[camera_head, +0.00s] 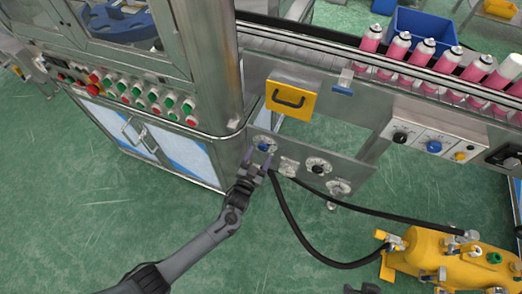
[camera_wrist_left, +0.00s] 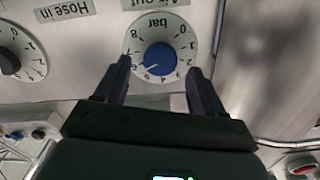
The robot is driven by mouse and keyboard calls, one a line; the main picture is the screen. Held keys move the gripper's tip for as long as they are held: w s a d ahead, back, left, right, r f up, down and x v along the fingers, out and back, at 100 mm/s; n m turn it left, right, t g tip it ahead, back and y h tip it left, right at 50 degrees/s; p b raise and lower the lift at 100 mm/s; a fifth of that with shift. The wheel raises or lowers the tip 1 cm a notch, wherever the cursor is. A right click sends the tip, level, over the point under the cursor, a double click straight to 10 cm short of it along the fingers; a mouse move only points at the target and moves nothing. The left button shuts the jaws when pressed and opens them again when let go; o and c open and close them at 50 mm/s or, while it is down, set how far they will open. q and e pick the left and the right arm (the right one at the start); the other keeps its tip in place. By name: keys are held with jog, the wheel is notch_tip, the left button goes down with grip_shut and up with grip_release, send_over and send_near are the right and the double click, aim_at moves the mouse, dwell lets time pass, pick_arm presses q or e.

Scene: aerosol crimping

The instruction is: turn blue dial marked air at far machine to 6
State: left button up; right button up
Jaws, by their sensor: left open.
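The blue dial (camera_wrist_left: 161,60) sits on a white round scale marked bar, under a label reading "Air out". Its white mark points to the lower left of the scale, around 5 to 6; the exact figure is hard to tell. In the head view the blue dial (camera_head: 264,147) is on the metal plate below the yellow handle. My left gripper (camera_head: 258,158) is open right in front of it. In the left wrist view its fingers stand either side of the dial; whether they touch it cannot be told.
Another panel with a blue knob (camera_head: 434,147) is to the right. Black hoses run to a yellow pump (camera_head: 455,262). Pink cans (camera_head: 397,48) line the conveyor. A cabinet with buttons stands at left.

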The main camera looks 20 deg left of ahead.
pick_arm(q)
jog(key=s+p, duration=0.2)
jog(key=s, duration=0.6)
jog(key=shift+s, duration=0.15)
jog(key=shift+a, duration=0.1)
jog(key=s+a+r+n+g+p, duration=0.1)
jog(key=s+a+r+g+p, duration=0.2)
jog(key=s+r+g+p, duration=1.15)
jog(key=w+p+v, duration=0.1)
jog(key=p+v, duration=1.5)
jog(key=v, duration=0.5)
jog(key=w+d+r+p+v, duration=0.1)
jog(key=w+p+v, duration=0.1)
jog(key=p+v, duration=1.4)
jog(key=v, duration=0.6)
jog(key=shift+r, duration=0.3)
